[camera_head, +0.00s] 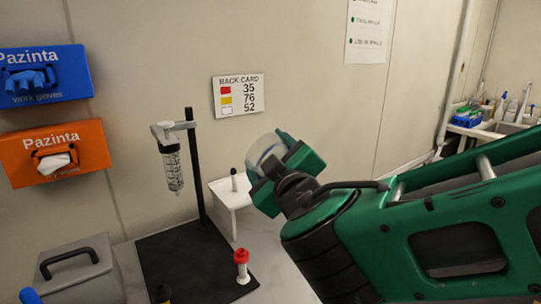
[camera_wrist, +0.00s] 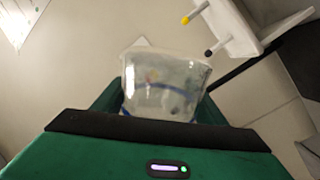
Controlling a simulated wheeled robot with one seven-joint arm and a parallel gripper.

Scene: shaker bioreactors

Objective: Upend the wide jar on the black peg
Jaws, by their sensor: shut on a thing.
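My gripper (camera_head: 281,172) is shut on the wide jar (camera_head: 266,149), a clear vessel with a blue band. It holds the jar in the air, tilted, above and right of the white rack. In the wrist view the jar (camera_wrist: 165,85) sits between the green jaws, and I cannot tell which end is its mouth. The black peg (camera_head: 234,183) stands on the white rack (camera_head: 228,198). In the wrist view the black-tipped peg (camera_wrist: 216,47) is at upper right, beside a yellow-tipped peg (camera_wrist: 196,12). The jar is apart from both pegs.
A black stand (camera_head: 196,170) holding a clear tube (camera_head: 171,165) rises left of the rack. A red-capped piece (camera_head: 241,262) stands on the front of its black base (camera_head: 185,262). A grey box (camera_head: 75,272) is at lower left. A card (camera_head: 238,95) hangs on the wall behind.

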